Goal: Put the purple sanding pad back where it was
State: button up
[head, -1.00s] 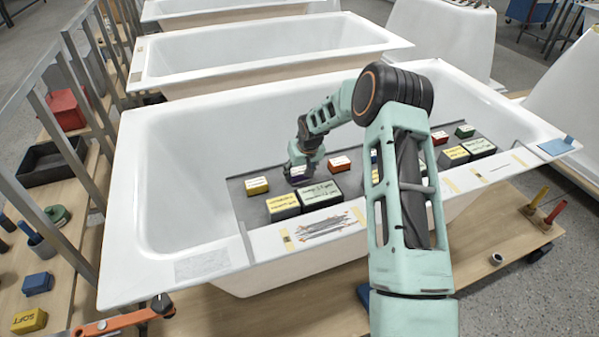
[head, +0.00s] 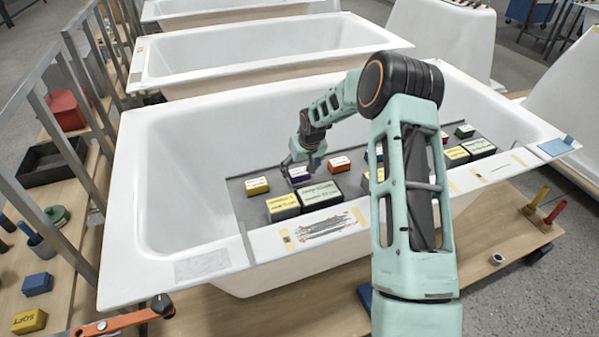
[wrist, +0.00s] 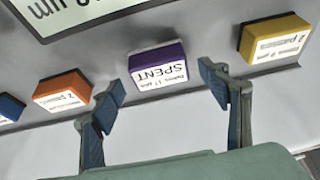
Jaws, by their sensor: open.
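The purple sanding pad (head: 299,175) has a white label and rests on the dark grey board (head: 252,215) inside the near bathtub. In the wrist view the pad (wrist: 158,68) shows its purple side and a label reading "SPENT". My gripper (wrist: 161,92) is open and empty, its two fingers spread apart. The pad lies beyond the fingertips, roughly in line with the gap between them, and I see no finger touching it. In the head view my gripper (head: 302,163) is just above the pad and partly overlaps it.
A yellow pad (wrist: 274,40) and an orange pad (wrist: 63,92) lie on either side of the purple one, with a blue pad (wrist: 10,108) further left. Two larger labelled blocks, one yellow-topped (head: 283,203) and one pale green-topped (head: 320,193), stand nearer the tub's front rim.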

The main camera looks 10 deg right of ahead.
jog(key=v, duration=0.9)
jog(key=shift+r, duration=0.2)
